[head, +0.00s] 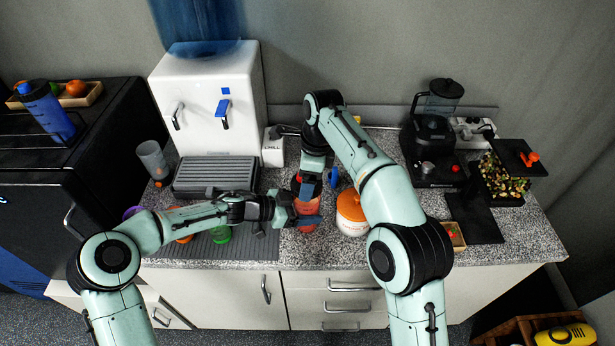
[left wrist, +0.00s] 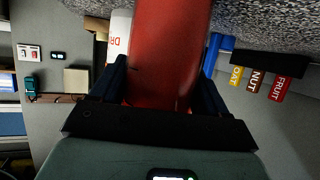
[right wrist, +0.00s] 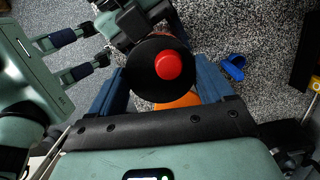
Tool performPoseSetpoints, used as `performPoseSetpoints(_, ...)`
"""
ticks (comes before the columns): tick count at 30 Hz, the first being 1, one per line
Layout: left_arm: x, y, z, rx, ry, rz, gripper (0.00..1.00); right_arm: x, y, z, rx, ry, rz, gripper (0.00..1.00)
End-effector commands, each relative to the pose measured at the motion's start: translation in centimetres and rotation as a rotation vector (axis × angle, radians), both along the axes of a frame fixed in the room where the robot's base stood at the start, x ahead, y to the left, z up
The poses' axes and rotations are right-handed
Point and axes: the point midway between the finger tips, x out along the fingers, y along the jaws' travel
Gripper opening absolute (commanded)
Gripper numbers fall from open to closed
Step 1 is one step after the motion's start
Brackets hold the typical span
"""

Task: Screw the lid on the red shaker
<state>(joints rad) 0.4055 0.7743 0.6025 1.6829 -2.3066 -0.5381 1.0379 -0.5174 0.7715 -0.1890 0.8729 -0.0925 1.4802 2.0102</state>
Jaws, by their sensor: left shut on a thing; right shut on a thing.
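The red shaker (head: 308,208) stands on the speckled counter, partly hidden by my grippers. My left gripper (head: 308,219) is shut around its body from the left. In the left wrist view the red body (left wrist: 170,50) fills the space between the blue fingers. My right gripper (head: 310,185) points down over the shaker's top. In the right wrist view it is shut on the black lid (right wrist: 150,80) with a red cap (right wrist: 168,65). The lid is above or on the shaker's mouth; I cannot tell whether it is seated.
A white jar with an orange lid (head: 351,206) stands close on the right, with a blue scoop-like thing (right wrist: 232,66) nearby. A water dispenser (head: 205,100) is behind left, a black blender (head: 435,130) behind right. A green item (head: 221,234) lies front left.

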Motion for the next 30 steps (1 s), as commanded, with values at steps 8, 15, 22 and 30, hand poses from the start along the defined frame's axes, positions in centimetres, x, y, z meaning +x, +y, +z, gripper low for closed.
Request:
performPoseSetpoints(8, 0.0, 0.1, 0.0, 0.001, 0.0, 0.002, 0.2, 0.0, 0.0, -1.2, 0.0, 0.001, 0.0, 0.52)
performPoseSetpoints(15, 0.0, 0.1, 0.0, 0.001, 0.0, 0.002, 0.2, 0.0, 0.0, -1.8, 0.0, 0.0, 0.0, 0.52)
performPoseSetpoints(22, 0.0, 0.1, 0.0, 0.001, 0.0, 0.002, 0.2, 0.0, 0.0, -1.8, 0.0, 0.0, 0.0, 0.52)
performPoseSetpoints(30, 0.0, 0.1, 0.0, 0.001, 0.0, 0.002, 0.2, 0.0, 0.0, -1.9, 0.0, 0.0, 0.0, 0.52)
